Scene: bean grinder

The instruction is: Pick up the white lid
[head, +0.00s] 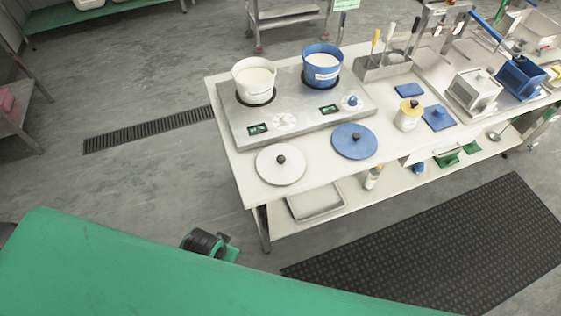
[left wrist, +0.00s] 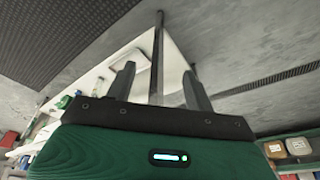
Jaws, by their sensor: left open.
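The white lid (head: 270,171) is a flat round disc with a dark knob in its middle. It lies on the left front corner of the white table (head: 323,176) in the head view. I cannot make it out in the left wrist view. My left gripper (left wrist: 160,82) shows in the left wrist view with its two dark fingers apart and nothing held between them. A table leg shows behind the gap. In the head view I cannot make out the left gripper's fingers. My right gripper is in neither view.
A blue lid (head: 349,147) lies right of the white lid. Behind them a metal heating unit (head: 303,116) carries a white pot (head: 254,92) and a blue pot (head: 322,78). A yellow-topped jar (head: 406,122) stands farther right.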

